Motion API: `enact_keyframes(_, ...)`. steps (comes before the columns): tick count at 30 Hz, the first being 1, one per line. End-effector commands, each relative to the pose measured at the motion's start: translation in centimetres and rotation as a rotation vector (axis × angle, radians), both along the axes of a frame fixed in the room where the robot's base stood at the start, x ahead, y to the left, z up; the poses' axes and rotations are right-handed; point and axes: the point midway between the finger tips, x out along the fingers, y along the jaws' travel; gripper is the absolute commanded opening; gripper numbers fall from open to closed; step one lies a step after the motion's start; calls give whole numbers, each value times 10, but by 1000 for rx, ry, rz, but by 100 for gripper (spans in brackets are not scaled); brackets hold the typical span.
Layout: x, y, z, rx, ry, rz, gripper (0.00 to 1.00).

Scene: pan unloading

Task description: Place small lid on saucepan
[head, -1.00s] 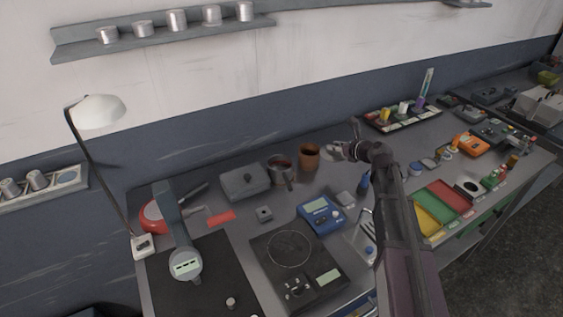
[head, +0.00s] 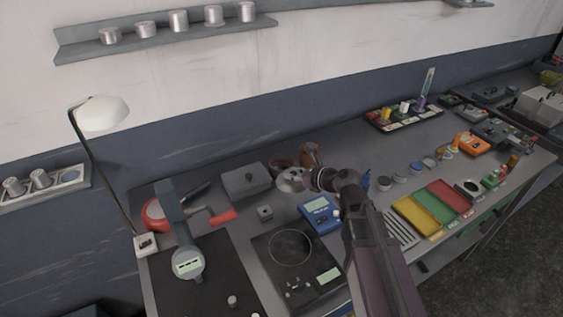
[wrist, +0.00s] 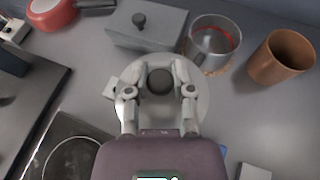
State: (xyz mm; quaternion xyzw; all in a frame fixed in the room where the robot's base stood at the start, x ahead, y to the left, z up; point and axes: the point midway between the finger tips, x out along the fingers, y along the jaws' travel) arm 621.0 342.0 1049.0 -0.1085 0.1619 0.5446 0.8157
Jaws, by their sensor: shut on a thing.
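My gripper (head: 298,177) is shut on the small lid (head: 288,181), a pale grey disc with a dark round knob. In the wrist view my gripper (wrist: 160,86) has its fingers either side of the knob, with the lid (wrist: 160,115) around it. The saucepan, apparently the grey pot (wrist: 213,45) with a red ring inside, stands open beyond the lid and to its right in the wrist view. In the head view the saucepan (head: 281,162) is largely hidden behind the lid and my gripper. The lid appears held above the table, apart from the saucepan.
A brown pot (wrist: 282,57) stands right of the saucepan. A grey lidded box (wrist: 146,27) stands left of it. A red pan (head: 156,214) with a dark handle, a blue meter (head: 320,213) and a hotplate (head: 290,262) are on the table (head: 350,155).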

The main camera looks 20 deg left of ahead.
Motion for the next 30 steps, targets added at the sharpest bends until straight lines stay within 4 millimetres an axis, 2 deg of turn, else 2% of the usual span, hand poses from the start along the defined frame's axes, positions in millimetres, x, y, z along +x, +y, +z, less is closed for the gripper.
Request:
enact_keyframes(11,-2,1,0,0,0,3,0)
enact_keyframes(17,4,5,-1,0,0,3,0)
enact_keyframes(23,24,15,-3,0,1,4,0)
enact_keyframes(30,65,38,-8,0,1,3,0)
